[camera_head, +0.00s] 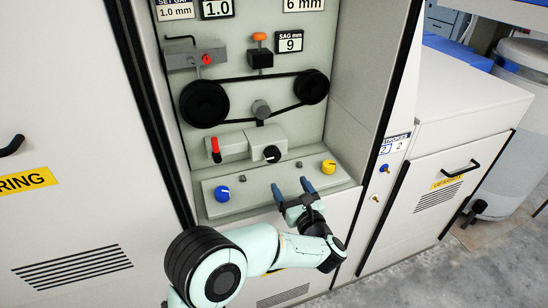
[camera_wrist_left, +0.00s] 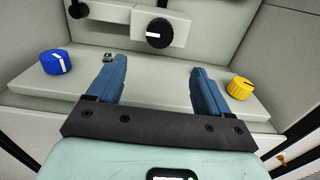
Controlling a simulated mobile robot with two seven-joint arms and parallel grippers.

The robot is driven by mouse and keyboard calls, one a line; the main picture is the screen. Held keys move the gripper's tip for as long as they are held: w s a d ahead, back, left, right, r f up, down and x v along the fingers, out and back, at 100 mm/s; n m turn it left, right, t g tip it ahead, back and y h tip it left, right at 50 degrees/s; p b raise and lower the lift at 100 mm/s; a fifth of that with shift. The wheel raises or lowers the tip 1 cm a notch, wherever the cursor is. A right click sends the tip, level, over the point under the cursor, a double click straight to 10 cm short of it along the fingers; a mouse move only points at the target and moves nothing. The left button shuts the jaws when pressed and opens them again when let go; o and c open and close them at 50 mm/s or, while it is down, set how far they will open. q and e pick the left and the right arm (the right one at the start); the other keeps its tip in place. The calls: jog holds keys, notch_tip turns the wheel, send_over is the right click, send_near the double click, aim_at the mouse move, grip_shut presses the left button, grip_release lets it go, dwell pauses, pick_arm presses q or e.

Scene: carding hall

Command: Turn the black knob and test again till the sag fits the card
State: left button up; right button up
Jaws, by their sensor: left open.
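The black knob (camera_head: 272,154) with a white pointer mark sits on a grey block in the middle of the machine's open bay. It also shows in the left wrist view (camera_wrist_left: 160,33), beyond my fingers. The sag display (camera_head: 290,42) reads 9. A card (camera_head: 303,4) at the top, partly cut off, reads 6 mm. A dark belt (camera_head: 250,78) runs around two black pulleys. My left gripper (camera_head: 294,190) is open and empty, below the knob over the sloped panel, between the blue and yellow knobs. My right gripper is not in view.
On the sloped panel (camera_head: 250,195) are a blue knob (camera_head: 222,194) at left and a yellow knob (camera_head: 328,167) at right. A red lever (camera_head: 215,150) stands left of the black knob. The bay's side walls stand close on both sides.

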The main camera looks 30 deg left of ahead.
aim_at(274, 158)
pick_arm(q)
jog(key=shift+w+a+r, duration=0.1)
jog(key=shift+w+a, duration=0.1)
jog(key=shift+a, duration=0.15)
jog(key=p+x, duration=0.2)
jog(key=x, duration=1)
jog(key=shift+w+a+p, duration=0.15)
jog(key=shift+p, duration=0.25)
jog(key=c, duration=1.1)
jog(key=shift+o, duration=0.2)
